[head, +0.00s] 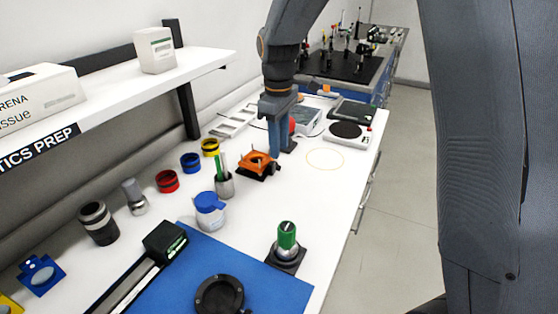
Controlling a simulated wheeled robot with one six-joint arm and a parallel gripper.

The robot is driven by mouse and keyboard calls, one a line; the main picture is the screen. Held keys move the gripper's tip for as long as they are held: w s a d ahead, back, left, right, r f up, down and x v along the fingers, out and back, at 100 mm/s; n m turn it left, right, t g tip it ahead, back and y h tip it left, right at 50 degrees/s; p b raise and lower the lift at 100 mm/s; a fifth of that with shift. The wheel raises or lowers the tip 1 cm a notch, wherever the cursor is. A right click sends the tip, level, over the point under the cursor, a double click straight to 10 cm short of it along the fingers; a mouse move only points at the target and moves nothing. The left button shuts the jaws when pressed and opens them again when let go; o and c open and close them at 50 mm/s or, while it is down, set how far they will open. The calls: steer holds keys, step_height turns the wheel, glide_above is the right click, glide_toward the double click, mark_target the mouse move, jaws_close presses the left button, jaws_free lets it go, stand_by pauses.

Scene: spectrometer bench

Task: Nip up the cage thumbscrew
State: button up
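An orange cage part (258,160) with dark pieces around it sits on the white bench, left of centre. My gripper (280,150) points down at its right side, with the fingertips close to or touching it. The gap between the fingers is not clear, so I cannot tell whether they are open or shut. I cannot make out the thumbscrew; it is too small or hidden by my fingers.
A metal cup with green-handled tools (224,185) and a white, blue-topped jar (210,212) stand left of the cage. A green knob on a dark base (287,238) stands in front. A shelf (150,90) overhangs the left. Bench around the yellow ring (325,150) is clear.

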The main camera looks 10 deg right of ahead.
mark_target(277, 168)
steer(key=shift+f+p, duration=0.65)
steer(key=shift+f, duration=2.4)
jaws_close()
